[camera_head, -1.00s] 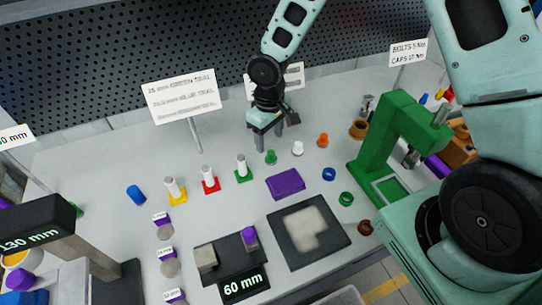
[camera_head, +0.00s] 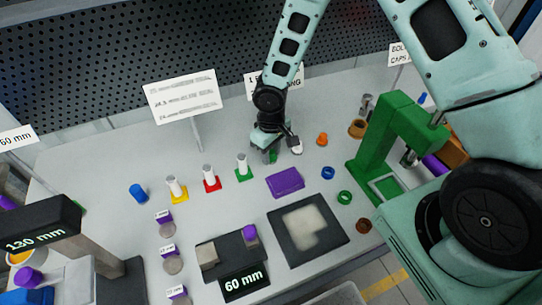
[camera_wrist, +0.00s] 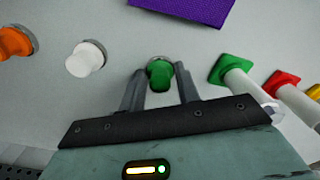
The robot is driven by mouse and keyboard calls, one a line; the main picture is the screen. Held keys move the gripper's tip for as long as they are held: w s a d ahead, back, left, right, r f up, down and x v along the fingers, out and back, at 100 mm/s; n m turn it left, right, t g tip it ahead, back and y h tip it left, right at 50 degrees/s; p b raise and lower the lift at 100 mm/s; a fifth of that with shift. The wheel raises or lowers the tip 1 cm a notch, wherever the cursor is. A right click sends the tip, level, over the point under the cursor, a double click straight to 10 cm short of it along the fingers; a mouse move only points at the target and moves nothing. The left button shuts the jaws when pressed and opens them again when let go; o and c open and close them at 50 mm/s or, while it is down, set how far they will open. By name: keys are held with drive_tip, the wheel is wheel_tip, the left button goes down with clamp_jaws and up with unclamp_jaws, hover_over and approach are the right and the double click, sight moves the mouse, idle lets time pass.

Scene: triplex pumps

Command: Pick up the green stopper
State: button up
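The green stopper (camera_wrist: 160,73) stands on the grey table in the wrist view, between the two fingers of my gripper (camera_wrist: 160,88). The fingers are apart, with a gap visible on each side of the stopper. In the head view my gripper (camera_head: 271,152) is low over the table, and the green stopper (camera_head: 272,157) is mostly hidden by the fingers.
A white stopper (camera_wrist: 86,58) and an orange stopper (camera_wrist: 14,42) stand to the left in the wrist view. A green-based white post (camera_wrist: 236,76) is close on the right. A purple block (camera_head: 285,182) lies in front, and a green press (camera_head: 392,140) stands right.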

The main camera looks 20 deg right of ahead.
sight(271, 152)
drive_tip(key=shift+c, duration=0.4)
drive_tip(key=shift+w+r, duration=0.1)
drive_tip(key=shift+r, duration=0.45)
wheel_tip(271, 152, up, 9)
drive_tip(key=shift+f+b, duration=0.1)
drive_tip(key=shift+b, duration=0.4)
drive_tip(key=shift+o, duration=0.9)
drive_tip(key=shift+s, duration=0.2)
